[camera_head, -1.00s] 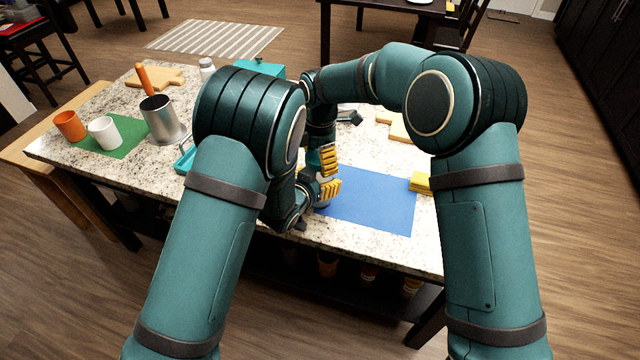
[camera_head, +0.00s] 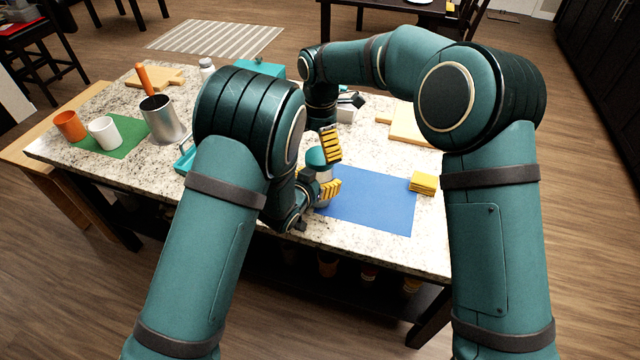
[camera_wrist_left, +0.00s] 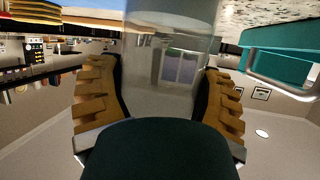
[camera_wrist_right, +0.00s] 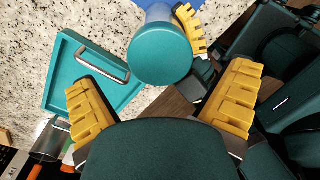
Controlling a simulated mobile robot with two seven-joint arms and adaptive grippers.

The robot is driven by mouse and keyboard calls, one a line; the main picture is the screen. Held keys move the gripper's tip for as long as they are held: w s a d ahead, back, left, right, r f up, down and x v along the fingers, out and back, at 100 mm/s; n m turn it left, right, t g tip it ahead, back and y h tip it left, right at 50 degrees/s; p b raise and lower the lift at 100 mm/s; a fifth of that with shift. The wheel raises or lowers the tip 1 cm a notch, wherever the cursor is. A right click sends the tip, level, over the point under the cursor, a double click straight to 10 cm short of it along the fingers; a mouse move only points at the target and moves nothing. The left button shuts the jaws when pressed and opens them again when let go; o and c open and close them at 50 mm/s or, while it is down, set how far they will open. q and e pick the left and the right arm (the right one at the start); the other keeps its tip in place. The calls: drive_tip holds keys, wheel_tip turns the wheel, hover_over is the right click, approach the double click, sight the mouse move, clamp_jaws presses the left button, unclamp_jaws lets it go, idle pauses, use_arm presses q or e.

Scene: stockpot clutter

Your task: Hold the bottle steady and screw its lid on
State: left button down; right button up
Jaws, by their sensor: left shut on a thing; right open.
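The bottle (camera_wrist_left: 172,65) is clear and stands between the yellow-padded fingers of my left gripper (camera_wrist_left: 160,100), which is shut on its body. In the head view the lower gripper (camera_head: 328,190) holds it at the left edge of the blue mat (camera_head: 372,198). The teal lid (camera_wrist_right: 160,53) sits on top of the bottle; it also shows in the head view (camera_head: 316,157). How far it is threaded cannot be told. My right gripper (camera_wrist_right: 165,100) is open, its fingers apart, with the lid beyond the fingertips and nothing between them.
A teal tray with a metal handle (camera_wrist_right: 88,82) lies close beside the bottle. A yellow sponge stack (camera_head: 423,183) is at the mat's right. A metal pot (camera_head: 162,120), white cup (camera_head: 104,133) and orange cup (camera_head: 69,125) stand left. Cutting boards (camera_head: 410,125) lie behind the mat.

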idle(0.3)
wheel_tip(320, 180, up, 12)
idle(0.6)
drive_tip(key=shift+w, duration=0.1)
use_arm(q)
unclamp_jaws()
drive_tip(key=v, duration=1.2)
